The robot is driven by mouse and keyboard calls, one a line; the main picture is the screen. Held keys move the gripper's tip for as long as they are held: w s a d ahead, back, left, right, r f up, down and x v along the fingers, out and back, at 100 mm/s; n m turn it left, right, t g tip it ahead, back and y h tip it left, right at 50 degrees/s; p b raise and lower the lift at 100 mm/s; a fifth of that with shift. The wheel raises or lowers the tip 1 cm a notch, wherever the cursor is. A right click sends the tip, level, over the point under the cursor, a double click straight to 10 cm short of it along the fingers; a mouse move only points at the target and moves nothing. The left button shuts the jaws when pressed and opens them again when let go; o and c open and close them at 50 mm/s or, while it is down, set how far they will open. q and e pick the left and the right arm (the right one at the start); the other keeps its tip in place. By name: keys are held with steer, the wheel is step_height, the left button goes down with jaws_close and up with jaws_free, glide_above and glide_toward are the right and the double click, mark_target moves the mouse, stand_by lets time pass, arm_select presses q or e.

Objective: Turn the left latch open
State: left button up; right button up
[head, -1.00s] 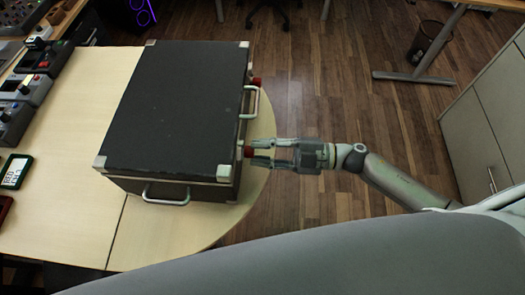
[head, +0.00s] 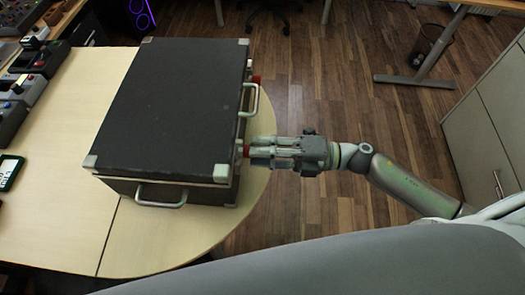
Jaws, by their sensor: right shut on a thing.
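A black case (head: 172,105) with metal corners lies closed on the light wooden table. Its right side carries a metal handle (head: 254,98) and two red latches. The near red latch (head: 247,150) is at the tips of my right gripper (head: 252,150), which is shut on it; the fingers hide most of the latch. The far red latch (head: 256,79) shows just beyond the handle. I cannot tell how far the near latch is turned. My left gripper is not in view.
The table (head: 150,235) has a rounded right edge beside the case. Small control boxes (head: 30,75) and a green display (head: 9,172) stand at the left. A grey cabinet (head: 490,130) and a desk leg (head: 435,55) stand right; the floor between is clear.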

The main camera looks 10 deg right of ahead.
stand_by(0.4)
steer(key=o, duration=1.1)
steer(key=shift+c, duration=0.2)
steer(key=v, duration=1.2)
